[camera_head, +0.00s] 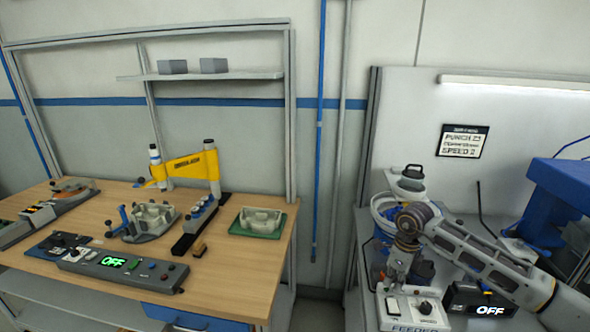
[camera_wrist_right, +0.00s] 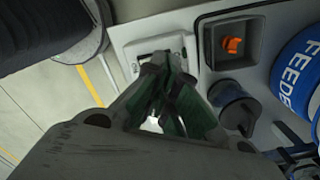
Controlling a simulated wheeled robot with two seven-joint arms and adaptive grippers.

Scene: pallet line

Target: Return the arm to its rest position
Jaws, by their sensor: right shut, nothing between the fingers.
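My right arm comes in from the right in the head view, and its gripper (camera_head: 397,272) points down just above the white feeder control box (camera_head: 412,312). In the right wrist view the gripper (camera_wrist_right: 168,65) has its green-padded fingers together, with nothing between them. The fingertips lie over the white switch (camera_wrist_right: 150,50) on the feeder panel; I cannot tell whether they touch it. The same switch shows in the head view (camera_head: 392,306). My left gripper does not show in either view.
A black knob (camera_head: 425,307) sits beside the switch. A black box reading OFF (camera_head: 478,299) and a blue machine (camera_head: 560,195) stand to the right. On the left, a wooden bench (camera_head: 225,285) carries fixtures and a control panel (camera_head: 120,264) reading OFF. A gap separates the two benches.

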